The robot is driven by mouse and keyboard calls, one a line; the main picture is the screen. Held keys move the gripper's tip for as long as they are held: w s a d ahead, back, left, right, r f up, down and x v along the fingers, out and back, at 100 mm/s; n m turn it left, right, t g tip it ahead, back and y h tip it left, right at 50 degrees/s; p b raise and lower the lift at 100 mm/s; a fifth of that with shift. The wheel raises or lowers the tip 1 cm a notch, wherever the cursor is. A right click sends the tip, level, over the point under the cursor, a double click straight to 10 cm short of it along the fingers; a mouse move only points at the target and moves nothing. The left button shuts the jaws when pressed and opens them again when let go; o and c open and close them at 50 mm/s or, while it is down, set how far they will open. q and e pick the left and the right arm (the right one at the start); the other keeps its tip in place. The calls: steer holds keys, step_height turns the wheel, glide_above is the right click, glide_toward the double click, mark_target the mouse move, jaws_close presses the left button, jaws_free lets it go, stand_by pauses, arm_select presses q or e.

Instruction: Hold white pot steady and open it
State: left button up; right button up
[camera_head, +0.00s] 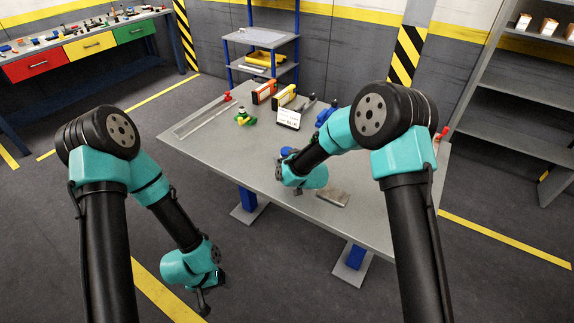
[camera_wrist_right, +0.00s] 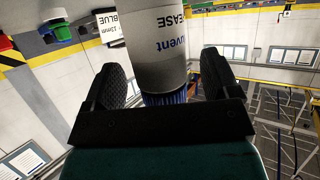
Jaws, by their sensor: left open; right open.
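The white pot (camera_wrist_right: 158,55) fills the middle of the right wrist view, a pale grey-white cylinder with upside-down lettering and a blue ribbed part (camera_wrist_right: 165,98) at its near end. My right gripper (camera_wrist_right: 161,70) is open, with one dark finger on each side of the pot and a narrow gap visible beside it. In the head view my right gripper (camera_head: 281,165) is low over the table and hides most of the pot; a small blue patch (camera_head: 286,150) shows beside it. My left gripper (camera_head: 204,293) hangs open and empty over the floor, left of the table's front edge.
The grey table (camera_head: 235,150) holds a green-and-yellow part (camera_head: 244,117), a white label card (camera_head: 289,118), orange and yellow boxes (camera_head: 283,97), a blue tool (camera_head: 326,113) and a flat metal block (camera_head: 333,197). The table's front left is clear.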

steer(key=shift+w+a+f, duration=0.25)
steer(key=shift+w+f, duration=0.05)
steer(key=shift+w, duration=0.3)
steer(key=shift+c, duration=0.4)
steer(key=c, duration=1)
steer(key=shift+r, duration=0.1)
